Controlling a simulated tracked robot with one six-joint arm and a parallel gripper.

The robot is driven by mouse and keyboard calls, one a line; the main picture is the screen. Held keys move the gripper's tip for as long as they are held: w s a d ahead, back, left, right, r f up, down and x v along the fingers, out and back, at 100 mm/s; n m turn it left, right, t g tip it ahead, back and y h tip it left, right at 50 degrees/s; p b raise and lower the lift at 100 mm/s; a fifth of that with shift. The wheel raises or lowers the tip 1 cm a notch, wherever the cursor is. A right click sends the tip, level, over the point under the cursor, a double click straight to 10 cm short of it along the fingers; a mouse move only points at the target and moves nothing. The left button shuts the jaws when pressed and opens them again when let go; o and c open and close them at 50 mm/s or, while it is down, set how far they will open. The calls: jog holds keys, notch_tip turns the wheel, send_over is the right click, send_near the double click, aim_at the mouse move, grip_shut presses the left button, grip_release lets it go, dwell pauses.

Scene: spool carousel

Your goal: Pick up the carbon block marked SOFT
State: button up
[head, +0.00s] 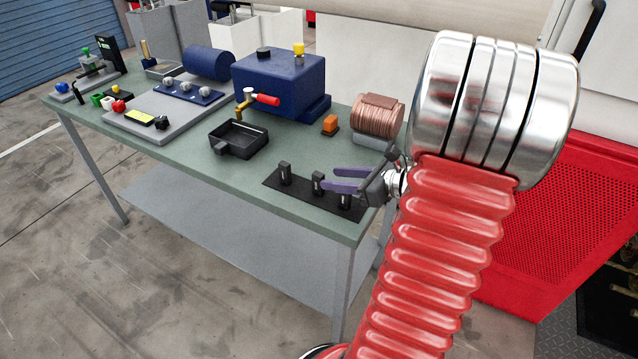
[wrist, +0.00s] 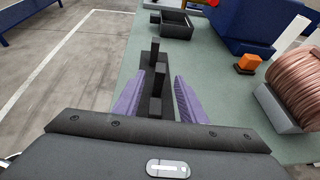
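Three small black carbon blocks stand upright in a row on a black strip (head: 301,189) near the table's front right corner. They are the far-left block (head: 285,171), the middle block (head: 318,182) and the right block (head: 344,200). No marking is readable, so I cannot tell which says SOFT. My gripper (head: 329,180) has purple fingers, spread apart with nothing held between them. In the head view it reaches in from the right, over the middle and right blocks. In the wrist view the row runs between and beyond the fingers (wrist: 160,76).
A black open tray (head: 238,140) lies left of the blocks. Behind are an orange block (head: 330,124), a copper coil (head: 377,117) and a large blue housing (head: 280,85). The green tabletop (head: 205,165) is clear along the front edge.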

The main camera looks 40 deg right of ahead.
aim_at(323, 177)
jog(key=x, duration=0.4)
jog(key=shift+w+f, duration=0.1)
jog(key=shift+w, duration=0.3)
grip_shut()
dwell(0.5)
